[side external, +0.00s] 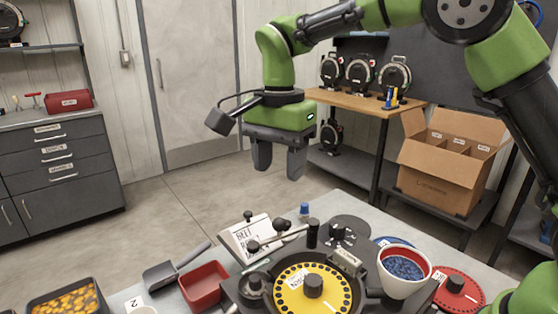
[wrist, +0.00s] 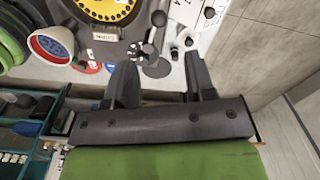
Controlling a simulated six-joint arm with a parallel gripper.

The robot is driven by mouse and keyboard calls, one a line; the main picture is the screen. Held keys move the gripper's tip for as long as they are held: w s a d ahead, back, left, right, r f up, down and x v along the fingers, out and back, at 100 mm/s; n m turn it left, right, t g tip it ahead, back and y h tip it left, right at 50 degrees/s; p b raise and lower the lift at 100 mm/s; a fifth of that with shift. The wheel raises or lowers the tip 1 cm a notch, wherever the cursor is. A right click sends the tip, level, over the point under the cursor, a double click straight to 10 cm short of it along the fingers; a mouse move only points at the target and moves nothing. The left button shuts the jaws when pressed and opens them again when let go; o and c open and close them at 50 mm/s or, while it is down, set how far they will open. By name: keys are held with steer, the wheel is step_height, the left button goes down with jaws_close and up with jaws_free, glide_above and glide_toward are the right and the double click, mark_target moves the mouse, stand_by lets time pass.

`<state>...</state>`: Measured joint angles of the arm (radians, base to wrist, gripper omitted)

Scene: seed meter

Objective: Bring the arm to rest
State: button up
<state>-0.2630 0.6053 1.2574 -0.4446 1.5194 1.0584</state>
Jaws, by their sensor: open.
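My gripper (side external: 278,160) hangs fingers-down above the far side of the work table, with its jaws apart and nothing between them. In the wrist view my gripper (wrist: 162,84) also shows two separated dark fingers. Below it stands the seed meter (side external: 265,290), a dark housing with a yellow disc (side external: 312,286) and a black knob. The yellow disc also shows at the top of the wrist view (wrist: 105,8). My gripper touches nothing in either view.
A white cup with blue seeds (side external: 404,270), a red disc (side external: 459,288), a red bin (side external: 204,286), a scoop (side external: 175,268) and a tray of orange seeds (side external: 66,300) lie around the meter. A cardboard box (side external: 440,165) stands on a shelf behind. Air around my gripper is clear.

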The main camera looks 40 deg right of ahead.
steer(key=shift+r, duration=0.1)
steer(key=s+d+r+n+t+y, duration=0.25)
steer(key=s+d+r+n, duration=0.25)
steer(key=s+r, duration=0.45)
steer(key=s+d+f+n+t, duration=0.1)
steer(key=s+f+n+t, duration=0.2)
steer(key=s, duration=0.8)
steer(key=shift+s+d+f+n+t, duration=0.15)
steer(key=shift+s+d+n+t, duration=0.25)
steer(key=shift+n+t, duration=0.6)
